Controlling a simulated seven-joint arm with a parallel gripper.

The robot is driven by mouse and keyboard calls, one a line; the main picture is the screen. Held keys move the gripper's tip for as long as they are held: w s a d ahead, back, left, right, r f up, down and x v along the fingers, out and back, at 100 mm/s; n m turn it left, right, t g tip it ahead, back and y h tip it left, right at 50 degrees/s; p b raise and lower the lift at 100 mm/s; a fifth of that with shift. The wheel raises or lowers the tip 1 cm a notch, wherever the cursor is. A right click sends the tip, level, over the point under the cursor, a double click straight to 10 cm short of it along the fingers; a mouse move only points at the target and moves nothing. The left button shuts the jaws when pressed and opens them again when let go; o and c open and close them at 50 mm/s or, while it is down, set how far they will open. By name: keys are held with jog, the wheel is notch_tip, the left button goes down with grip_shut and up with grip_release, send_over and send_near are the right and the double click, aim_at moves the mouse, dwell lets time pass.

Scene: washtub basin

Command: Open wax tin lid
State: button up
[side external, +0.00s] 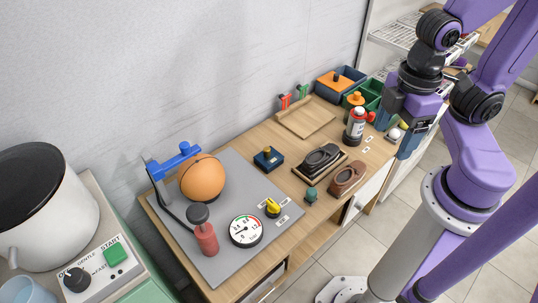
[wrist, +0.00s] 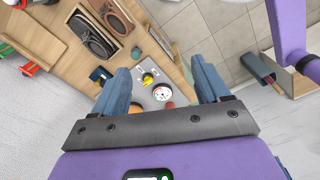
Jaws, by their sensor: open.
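In the wrist view the blue box (wrist: 97,74) shows partly behind the left finger. My gripper (side external: 404,127) is above the far right end of the bench, well away from the blue box. In the wrist view its two blue-grey fingers (wrist: 161,84) are spread wide with nothing held between them.
A black shoe in a tray (side external: 321,159) and a brown shoe (side external: 347,178) lie right of the box. A spray can (side external: 355,126), green bin (side external: 372,91) and blue bin (side external: 340,82) stand farther back. The grey mat (side external: 228,267) holds an orange ball (side external: 203,179) and gauge (side external: 246,231).

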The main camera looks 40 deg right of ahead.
jog(key=shift+w+a, duration=0.1)
jog(key=shift+w, duration=0.05)
jog(key=c, duration=0.3)
jog(key=m, duration=1)
send_over(267, 149)
notch_tip(267, 149, down, 10)
notch_tip(267, 149, down, 16)
jog(key=shift+f, duration=0.15)
